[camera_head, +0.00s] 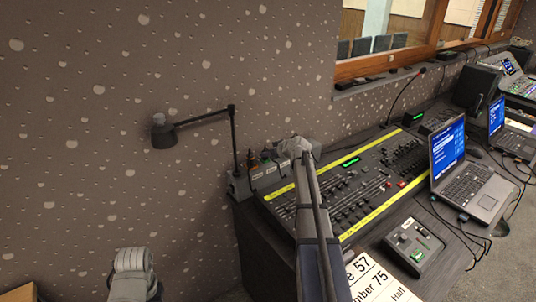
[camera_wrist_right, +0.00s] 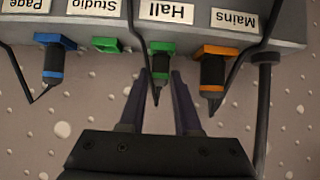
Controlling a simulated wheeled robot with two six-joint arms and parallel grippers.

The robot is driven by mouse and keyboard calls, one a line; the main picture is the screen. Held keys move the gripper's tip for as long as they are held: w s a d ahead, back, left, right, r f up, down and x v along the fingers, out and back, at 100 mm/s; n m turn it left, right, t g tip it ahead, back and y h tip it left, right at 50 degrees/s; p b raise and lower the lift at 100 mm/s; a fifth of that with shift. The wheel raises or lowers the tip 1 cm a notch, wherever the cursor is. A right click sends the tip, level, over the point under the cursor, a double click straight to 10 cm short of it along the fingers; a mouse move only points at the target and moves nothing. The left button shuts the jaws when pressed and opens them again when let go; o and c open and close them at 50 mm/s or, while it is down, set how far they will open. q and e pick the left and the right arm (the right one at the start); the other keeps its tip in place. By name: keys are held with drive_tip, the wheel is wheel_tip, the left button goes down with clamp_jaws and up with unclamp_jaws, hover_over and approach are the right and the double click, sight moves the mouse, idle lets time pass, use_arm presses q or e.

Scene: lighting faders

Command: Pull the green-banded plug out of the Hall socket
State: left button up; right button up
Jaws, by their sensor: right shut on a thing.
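In the right wrist view a grey socket box (camera_wrist_right: 290,32) runs along the top, its labels upside down. The green-banded plug (camera_wrist_right: 161,67) has a dark body and stands in the green socket under the Hall label (camera_wrist_right: 166,11). My right gripper (camera_wrist_right: 161,76) is shut on this plug, one finger on each side of it. In the head view my right arm reaches to the socket box (camera_head: 240,186) by the wall, and its gripper hides the plug there. Only a grey part of my left arm shows at the lower left; the left gripper is out of view.
A blue-banded plug (camera_wrist_right: 53,64) under Page and an orange-banded plug (camera_wrist_right: 212,72) under Mains stand on either side. The green Studio socket (camera_wrist_right: 106,45) is empty. Dark cables hang close by. A lamp (camera_head: 163,134) rises behind; a fader desk (camera_head: 345,195) lies to the right.

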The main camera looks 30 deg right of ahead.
clamp_jaws()
drive_tip(key=shift+r, duration=0.15)
drive_tip(key=shift+r+p, duration=2.2)
drive_tip(key=shift+p, duration=0.15)
